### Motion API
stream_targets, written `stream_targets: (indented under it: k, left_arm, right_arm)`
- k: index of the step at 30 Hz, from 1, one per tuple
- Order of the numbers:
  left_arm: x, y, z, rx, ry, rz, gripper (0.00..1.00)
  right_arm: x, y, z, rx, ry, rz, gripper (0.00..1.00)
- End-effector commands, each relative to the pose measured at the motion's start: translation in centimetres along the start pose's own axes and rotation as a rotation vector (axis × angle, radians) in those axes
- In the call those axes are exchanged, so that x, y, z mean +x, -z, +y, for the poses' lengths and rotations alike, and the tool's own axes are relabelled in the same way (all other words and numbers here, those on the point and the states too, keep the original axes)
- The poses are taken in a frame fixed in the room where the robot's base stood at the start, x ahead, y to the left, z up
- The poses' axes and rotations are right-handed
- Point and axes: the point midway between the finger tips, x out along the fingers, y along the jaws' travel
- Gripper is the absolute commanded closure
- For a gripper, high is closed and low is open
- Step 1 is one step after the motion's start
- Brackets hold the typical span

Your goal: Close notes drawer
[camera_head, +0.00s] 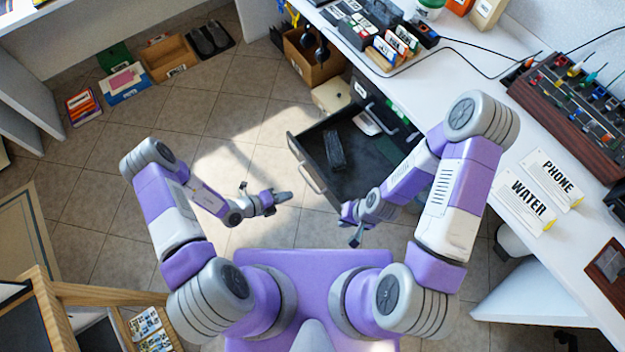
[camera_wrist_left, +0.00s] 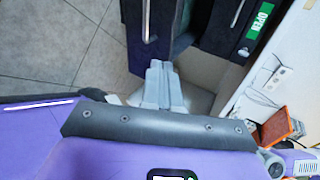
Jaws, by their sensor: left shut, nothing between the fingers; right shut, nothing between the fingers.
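A dark drawer (camera_head: 372,150) stands pulled out from under the white desk, with a pale bar handle (camera_head: 305,165) on its front. A black object (camera_head: 335,150) lies inside it. No name on this drawer is readable. My left gripper (camera_head: 284,197) is shut and empty, left of the drawer front and apart from the handle in the head view. In the left wrist view its closed fingers (camera_wrist_left: 161,82) point toward a dark front with a metal handle (camera_wrist_left: 147,20). My right gripper (camera_head: 356,236) is shut and empty beside the drawer's near end.
A green label (camera_wrist_left: 258,20) marks another dark front in the left wrist view. The desk (camera_head: 470,95) carries signs, a rack and cables. A cardboard box (camera_head: 312,58) stands beyond the drawer. The tiled floor (camera_head: 215,125) left of the drawer is clear.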

Motion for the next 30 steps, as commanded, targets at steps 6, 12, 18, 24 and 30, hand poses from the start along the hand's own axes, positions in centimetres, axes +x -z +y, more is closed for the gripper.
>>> stream_targets:
  k: [6, 12, 18, 24, 30]
  left_arm:
    - [0.7, -1.6, 0.7, -0.089, 0.007, -0.077, 1.0]
    - [4.0, -1.7, 0.8, -0.083, 0.007, -0.072, 1.0]
    - [8.5, -2.0, 0.9, -0.082, 0.006, -0.071, 1.0]
    - [11.7, -2.4, -0.1, -0.081, 0.006, -0.072, 1.0]
    - [13.2, -2.6, -1.2, -0.082, 0.006, -0.071, 1.0]
  right_arm:
    - [0.3, 0.0, 0.1, 0.0, 0.0, 0.0, 1.0]
    - [1.4, 0.1, 0.5, 0.0, 0.0, 0.0, 1.0]
    - [2.9, 0.1, 1.1, 0.0, 0.0, 0.0, 1.0]
    - [4.0, 0.2, 1.5, 0.0, 0.0, 0.0, 1.0]
    - [4.4, 0.2, 1.7, 0.0, 0.0, 0.0, 1.0]
